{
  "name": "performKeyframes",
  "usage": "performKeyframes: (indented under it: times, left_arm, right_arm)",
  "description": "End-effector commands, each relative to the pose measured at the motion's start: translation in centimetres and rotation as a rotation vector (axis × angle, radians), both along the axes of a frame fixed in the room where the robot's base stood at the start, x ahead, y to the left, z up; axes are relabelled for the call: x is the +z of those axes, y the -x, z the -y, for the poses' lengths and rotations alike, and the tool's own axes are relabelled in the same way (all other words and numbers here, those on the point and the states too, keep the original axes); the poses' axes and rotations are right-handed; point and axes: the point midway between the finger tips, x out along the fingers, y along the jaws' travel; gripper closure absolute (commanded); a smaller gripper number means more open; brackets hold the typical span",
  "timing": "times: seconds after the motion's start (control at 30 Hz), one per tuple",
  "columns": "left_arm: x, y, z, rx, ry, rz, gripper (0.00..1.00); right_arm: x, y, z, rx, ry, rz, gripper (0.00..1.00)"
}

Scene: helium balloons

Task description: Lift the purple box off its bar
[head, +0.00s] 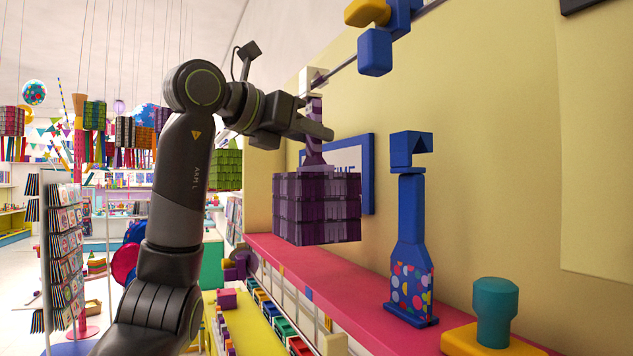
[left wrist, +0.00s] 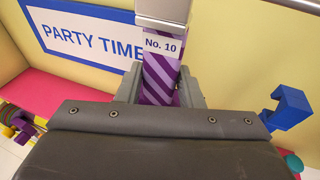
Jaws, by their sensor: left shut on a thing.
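The purple box (head: 317,208) hangs level in the head view, above the pink shelf and apart from it. Its purple striped neck (left wrist: 162,78) rises to a pale top piece (head: 312,80) at the thin bar (head: 349,64). I cannot tell whether that piece bears on the bar. My left gripper (head: 318,129) is shut on the neck, above the box body and below the bar. In the left wrist view, the neck stands between my jaws (left wrist: 160,92) under a white label reading "No. 10". My right gripper is not in view.
Blue and yellow blocks (head: 375,52) sit on the bar to the right. A blue bottle-shaped stand (head: 409,240) and a teal knob (head: 495,305) are on the pink shelf (head: 345,280). A yellow wall (head: 480,120) with a "PARTY TIME" sign (left wrist: 90,38) is close behind the box.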

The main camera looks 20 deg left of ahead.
Motion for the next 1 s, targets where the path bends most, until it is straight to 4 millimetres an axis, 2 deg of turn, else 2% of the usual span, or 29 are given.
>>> performKeyframes:
  times: [0.2, 1.0]
  left_arm:
    - [1.0, 0.3, -0.2, 0.001, 0.0, 0.001, 0.94]
    - [1.8, 1.3, -1.1, 0.0, 0.0, 0.001, 0.94]
  right_arm:
    - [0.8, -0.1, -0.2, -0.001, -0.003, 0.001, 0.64]
    - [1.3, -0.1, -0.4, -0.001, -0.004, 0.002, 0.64]
